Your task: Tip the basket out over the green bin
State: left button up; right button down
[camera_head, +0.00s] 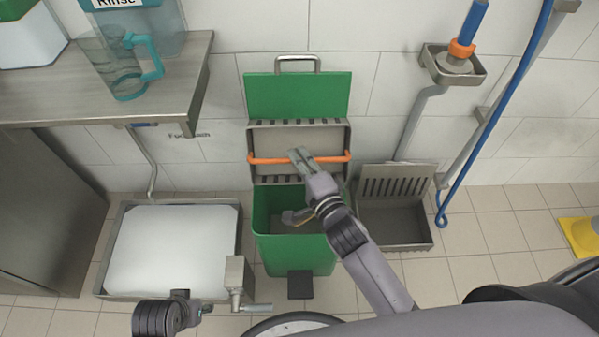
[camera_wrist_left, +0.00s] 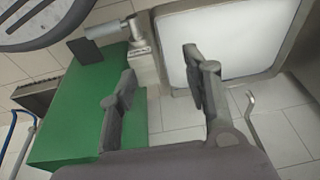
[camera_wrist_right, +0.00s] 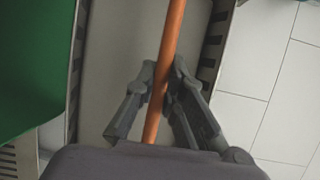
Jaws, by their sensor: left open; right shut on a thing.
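The green bin (camera_head: 285,258) stands open on the floor, its green lid (camera_head: 297,97) raised at the back. The basket (camera_head: 335,137) is a grey metal tray with slotted sides and an orange bar handle (camera_head: 264,160). It is at the back of the bin's opening, in front of the lid. Its pale inside shows no contents in the right wrist view. My right gripper (camera_head: 302,157) is shut on the orange handle (camera_wrist_right: 172,30). My left gripper (camera_wrist_left: 160,68) is open and empty, low at the front left of the bin. A small grey shape in the bin is unclear.
A metal-rimmed basin (camera_head: 172,250) with a white surface stands left of the bin. A slotted grey tray (camera_head: 397,222) is at its right. A steel counter (camera_head: 180,75) with a jug (camera_head: 120,70) is at the upper left. A yellow object (camera_head: 580,236) lies at the far right.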

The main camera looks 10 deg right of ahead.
jog(key=shift+b, duration=0.5)
jog(key=shift+f+t+b, duration=0.15)
jog(key=shift+t+b, duration=0.15)
jog(key=shift+b, duration=0.1)
jog(key=shift+n+t+b, duration=0.3)
jog(key=shift+b, duration=0.6)
jog(key=shift+r+b, duration=0.25)
jog(key=shift+b, duration=0.05)
pick_arm(q)
jog(key=v, duration=0.8)
jog(key=shift+w+t, duration=0.25)
jog(key=shift+t, duration=0.05)
jog(key=shift+a+r, duration=0.1)
jog(key=shift+a, duration=0.05)
